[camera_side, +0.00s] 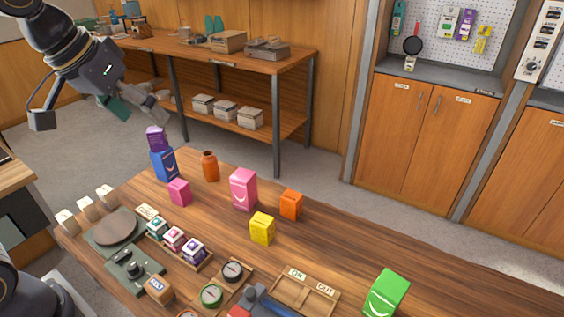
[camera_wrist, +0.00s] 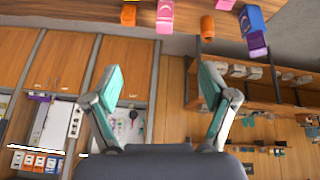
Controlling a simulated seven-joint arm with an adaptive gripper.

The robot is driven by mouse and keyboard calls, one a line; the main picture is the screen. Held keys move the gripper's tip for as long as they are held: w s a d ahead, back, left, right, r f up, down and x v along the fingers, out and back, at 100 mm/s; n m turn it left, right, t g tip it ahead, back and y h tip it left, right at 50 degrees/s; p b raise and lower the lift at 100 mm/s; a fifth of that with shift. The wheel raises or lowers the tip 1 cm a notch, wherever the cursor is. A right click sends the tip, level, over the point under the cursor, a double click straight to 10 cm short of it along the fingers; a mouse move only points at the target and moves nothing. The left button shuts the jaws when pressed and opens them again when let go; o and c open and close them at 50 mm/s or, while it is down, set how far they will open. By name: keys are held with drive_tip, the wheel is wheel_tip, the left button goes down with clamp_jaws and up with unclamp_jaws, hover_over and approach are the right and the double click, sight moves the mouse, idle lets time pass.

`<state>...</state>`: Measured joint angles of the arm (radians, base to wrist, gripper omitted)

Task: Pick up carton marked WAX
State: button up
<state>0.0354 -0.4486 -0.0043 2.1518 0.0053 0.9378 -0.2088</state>
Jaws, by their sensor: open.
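Several coloured cartons stand on the wooden table; I cannot read which one says WAX. A purple carton (camera_side: 156,138) sits on top of a blue carton (camera_side: 163,164) at the back left. A small pink carton (camera_side: 179,192), a tall pink carton (camera_side: 243,188), an orange carton (camera_side: 291,204), a yellow carton (camera_side: 262,228) and a green carton (camera_side: 386,293) stand apart. The wrist view shows the purple (camera_wrist: 257,40), blue (camera_wrist: 251,19) and tall pink (camera_wrist: 165,14) cartons at its top edge. My gripper (camera_side: 138,108) is open and empty, above and left of the purple carton.
An orange bottle (camera_side: 210,167) stands between the blue and tall pink cartons. The front left holds a scale (camera_side: 114,230), small jars (camera_side: 173,238) and dials (camera_side: 211,294). A divided wooden tray (camera_side: 304,291) lies near the green carton. A shelf bench (camera_side: 285,66) stands behind.

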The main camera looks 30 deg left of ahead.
drive_tip(key=w+d+f+g, duration=0.1)
drive_tip(key=w+d+f, duration=0.1)
drive_tip(key=w, duration=0.6)
drive_tip(key=g, duration=0.5)
hover_over(263, 221)
wheel_tip(263, 221, down, 22)
drive_tip(key=r, duration=0.1)
drive_tip(key=shift+m, duration=0.4)
wheel_tip(263, 221, down, 10)
drive_tip(key=shift+f, duration=0.15)
drive_tip(key=f, duration=0.5)
drive_tip(key=shift+w+a+f, duration=0.1)
drive_tip(key=shift+a+f, duration=0.1)
drive_tip(key=shift+f, duration=0.15)
drive_tip(key=c, duration=1.3)
drive_tip(key=shift+r, duration=0.1)
drive_tip(key=shift+c, duration=0.2)
